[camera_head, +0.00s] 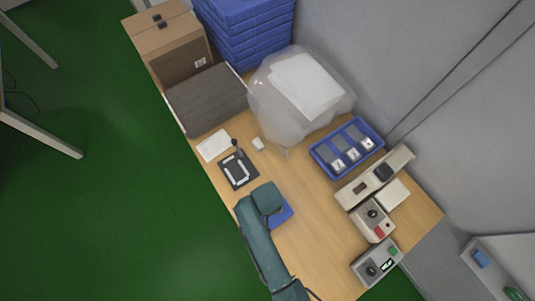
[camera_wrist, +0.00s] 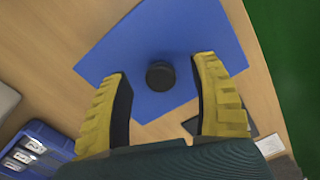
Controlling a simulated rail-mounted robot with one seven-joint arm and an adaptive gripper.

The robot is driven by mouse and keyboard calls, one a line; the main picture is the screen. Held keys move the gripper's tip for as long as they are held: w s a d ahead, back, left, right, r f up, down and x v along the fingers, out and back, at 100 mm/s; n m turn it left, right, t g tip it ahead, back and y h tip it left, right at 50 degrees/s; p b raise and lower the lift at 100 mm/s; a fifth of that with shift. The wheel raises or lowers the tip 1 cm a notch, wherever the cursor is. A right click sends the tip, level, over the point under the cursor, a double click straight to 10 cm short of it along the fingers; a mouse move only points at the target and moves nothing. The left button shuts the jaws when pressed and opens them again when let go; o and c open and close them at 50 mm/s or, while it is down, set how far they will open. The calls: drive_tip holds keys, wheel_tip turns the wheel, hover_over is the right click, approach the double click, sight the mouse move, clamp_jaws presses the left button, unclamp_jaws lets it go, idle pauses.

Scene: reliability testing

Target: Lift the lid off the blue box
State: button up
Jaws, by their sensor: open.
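The lid of the blue box (camera_wrist: 155,45) is a flat blue square with a round black knob (camera_wrist: 160,76) in its middle, seen from above in the wrist view. My gripper (camera_wrist: 162,65) is open above it, one yellow finger on each side of the knob, with clear gaps between knob and fingers. In the head view, only a corner of the blue box (camera_head: 285,213) shows beside my arm. My arm hides the rest of it and the gripper. The box walls under the lid are not visible.
A blue tray with compartments (camera_head: 328,160) holds small parts. A dark pad (camera_head: 238,184) and a white card (camera_head: 213,146) lie on the table. Control boxes (camera_head: 372,220) stand at the right edge. A plastic-covered device (camera_head: 300,92) and blue crates (camera_head: 245,30) are at the back.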

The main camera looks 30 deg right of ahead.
drive_tip(key=shift+w+f, duration=0.1)
drive_tip(key=shift+f, duration=0.45)
drive_tip(key=shift+c, duration=0.3)
clamp_jaws()
wheel_tip(320, 180, up, 10)
drive_tip(key=shift+r+p, duration=0.1)
drive_tip(key=shift+p, duration=0.65)
